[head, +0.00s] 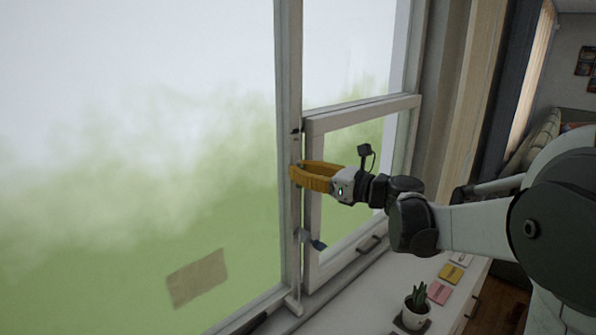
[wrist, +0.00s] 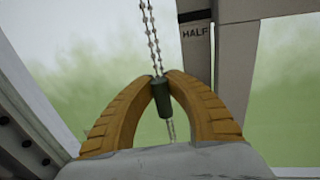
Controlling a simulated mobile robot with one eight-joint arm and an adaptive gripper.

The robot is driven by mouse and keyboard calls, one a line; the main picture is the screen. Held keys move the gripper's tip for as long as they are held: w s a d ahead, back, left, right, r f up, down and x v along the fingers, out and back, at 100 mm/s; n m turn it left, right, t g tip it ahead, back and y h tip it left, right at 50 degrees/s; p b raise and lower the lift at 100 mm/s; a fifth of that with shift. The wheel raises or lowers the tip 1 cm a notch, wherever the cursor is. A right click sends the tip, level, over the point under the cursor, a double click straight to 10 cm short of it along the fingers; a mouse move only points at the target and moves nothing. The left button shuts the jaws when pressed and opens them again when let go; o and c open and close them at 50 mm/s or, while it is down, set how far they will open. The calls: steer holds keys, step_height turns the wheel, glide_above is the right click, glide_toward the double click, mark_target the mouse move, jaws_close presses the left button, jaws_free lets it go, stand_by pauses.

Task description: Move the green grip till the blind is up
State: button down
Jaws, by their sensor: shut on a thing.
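The dark green grip (wrist: 163,99) hangs on a beaded chain (wrist: 152,40) in the wrist view. My gripper (wrist: 163,79), with yellow ribbed fingers, is shut on it, and the lower end of the grip shows between the fingers. In the head view, my gripper (head: 297,174) is at the upright window post (head: 290,110). The fingers hide the grip there. I cannot make out the blind itself in either view.
A framed window sash (head: 314,215) stands right of the post, with a handle (head: 369,244) below. The white sill (head: 350,300) carries a potted plant (head: 416,305) and several coloured cards (head: 439,292). A tan patch (head: 197,277) shows on the large left pane.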

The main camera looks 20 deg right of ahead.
steer(key=c, duration=1.5)
jaws_free()
steer(key=shift+d+r, duration=0.1)
steer(key=shift+r, duration=0.05)
steer(key=shift+o, duration=1)
steer(key=shift+s, duration=0.15)
steer(key=v, duration=1.2)
